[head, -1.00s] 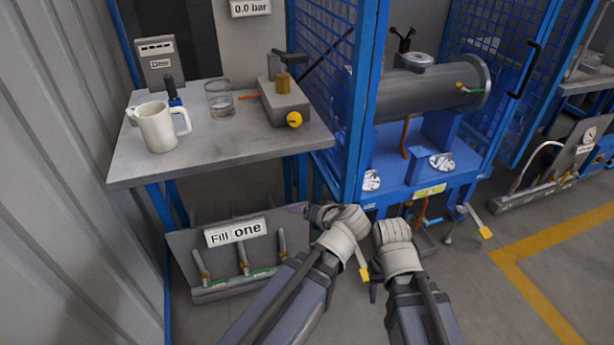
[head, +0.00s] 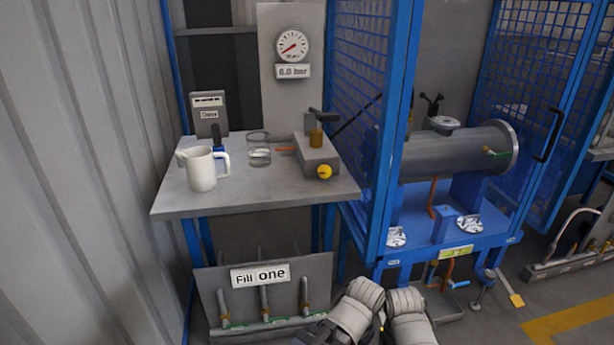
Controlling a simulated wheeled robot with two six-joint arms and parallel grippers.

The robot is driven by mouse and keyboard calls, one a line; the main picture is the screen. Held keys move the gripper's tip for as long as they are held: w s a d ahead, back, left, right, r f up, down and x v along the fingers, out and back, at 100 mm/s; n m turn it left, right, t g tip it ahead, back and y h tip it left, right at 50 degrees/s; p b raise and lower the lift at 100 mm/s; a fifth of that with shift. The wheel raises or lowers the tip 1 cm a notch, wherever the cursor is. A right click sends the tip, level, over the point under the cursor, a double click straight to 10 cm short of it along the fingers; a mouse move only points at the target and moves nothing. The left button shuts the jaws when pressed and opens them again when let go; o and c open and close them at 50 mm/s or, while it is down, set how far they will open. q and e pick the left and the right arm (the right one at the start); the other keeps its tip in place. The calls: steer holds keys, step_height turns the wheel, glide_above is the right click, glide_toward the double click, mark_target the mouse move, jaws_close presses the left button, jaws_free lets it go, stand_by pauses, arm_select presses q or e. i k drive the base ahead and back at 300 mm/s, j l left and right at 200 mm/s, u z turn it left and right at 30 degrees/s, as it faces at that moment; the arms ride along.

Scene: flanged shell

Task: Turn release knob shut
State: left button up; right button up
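A round yellow knob (head: 324,172), which looks like the release knob, sits on the front of a grey pump block (head: 318,153) on the grey bench. The block has a brass-coloured post and a dark lever on top. Whether the knob is shut cannot be told from its look. My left gripper (head: 362,300) and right gripper (head: 406,304) are side by side at the bottom edge, well below the bench and apart from the knob. Their fingers are not clear, and no held thing is seen.
A white jug (head: 202,168) and a glass of water (head: 259,150) stand on the bench (head: 250,193) left of the pump. A gauge (head: 292,46) hangs above a "0.0 bar" label. A blue mesh cage (head: 400,130) stands right of the bench. A "Fill one" rack (head: 320,275) is below.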

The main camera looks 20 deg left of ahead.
mark_target(324, 171)
steer(key=i+l+u, duration=0.1)
steer(key=u, duration=0.3)
steer(key=l+u, duration=0.15)
steer(key=u, duration=0.25)
steer(key=i+l+u, duration=0.1)
steer(key=u, duration=0.3)
steer(key=l+u, duration=0.2)
steer(key=u, duration=0.2)
steer(key=l+u, duration=0.2)
steer(key=l, duration=0.25)
steer(key=l+u, duration=0.2)
steer(key=l, duration=0.2)
steer(key=k+l+u, duration=0.15)
steer(key=l, duration=0.3)
steer(key=k+l+u, duration=0.2)
steer(key=l, duration=0.2)
steer(key=l+u, duration=0.2)
steer(key=l, duration=0.25)
steer(key=k+l+u, duration=0.2)
steer(key=l, duration=0.15)
steer(key=k+l, duration=0.15)
steer(key=l, duration=0.2)
steer(key=k+l, duration=0.1)
steer(key=l, duration=0.2)
steer(key=k+l, duration=0.15)
steer(key=l, duration=0.2)
steer(key=k+l, duration=0.15)
steer(key=l, duration=0.15)
steer(key=k+l, duration=0.15)
steer(key=l, duration=0.2)
